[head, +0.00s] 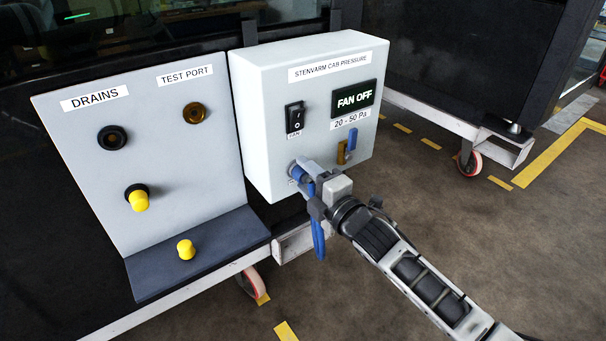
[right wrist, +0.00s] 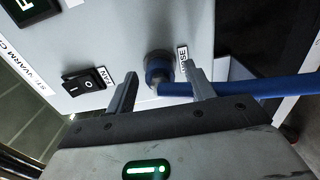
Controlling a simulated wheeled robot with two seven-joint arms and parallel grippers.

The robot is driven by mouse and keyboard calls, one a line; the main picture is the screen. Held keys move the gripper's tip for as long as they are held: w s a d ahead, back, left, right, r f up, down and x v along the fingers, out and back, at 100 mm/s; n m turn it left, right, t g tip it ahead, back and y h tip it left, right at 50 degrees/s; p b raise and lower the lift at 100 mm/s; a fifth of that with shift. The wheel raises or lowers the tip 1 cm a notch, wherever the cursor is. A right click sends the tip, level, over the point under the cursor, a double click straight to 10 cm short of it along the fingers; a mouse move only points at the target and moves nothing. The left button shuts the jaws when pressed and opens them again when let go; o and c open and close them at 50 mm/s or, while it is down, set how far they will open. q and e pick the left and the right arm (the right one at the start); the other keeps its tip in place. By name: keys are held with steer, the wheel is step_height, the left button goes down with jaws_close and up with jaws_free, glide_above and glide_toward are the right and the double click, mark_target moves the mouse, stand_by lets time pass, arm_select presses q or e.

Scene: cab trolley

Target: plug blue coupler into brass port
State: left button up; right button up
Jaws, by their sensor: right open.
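The brass port (head: 197,113) is a round ring under the TEST PORT label on the grey sloped panel, with nothing in it. The blue coupler (right wrist: 157,78) sits at a round grey fitting low on the front of the control box. A blue hose (right wrist: 260,86) runs right from it in the right wrist view; it hangs down below my gripper in the head view (head: 318,240). My right gripper (head: 308,178) is open in front of the box. In the right wrist view its fingers (right wrist: 161,72) stand either side of the coupler; contact is unclear. My left gripper is not in view.
The control box (head: 255,130) juts out right of the panel, with a fan switch (head: 294,117) and a FAN OFF display (head: 354,98). Under DRAINS are a dark open port (head: 112,138) and a yellow-capped one (head: 139,200). A yellow cap (head: 186,249) stands on the dark ledge (head: 225,240).

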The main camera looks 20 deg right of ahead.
mark_target(311, 182)
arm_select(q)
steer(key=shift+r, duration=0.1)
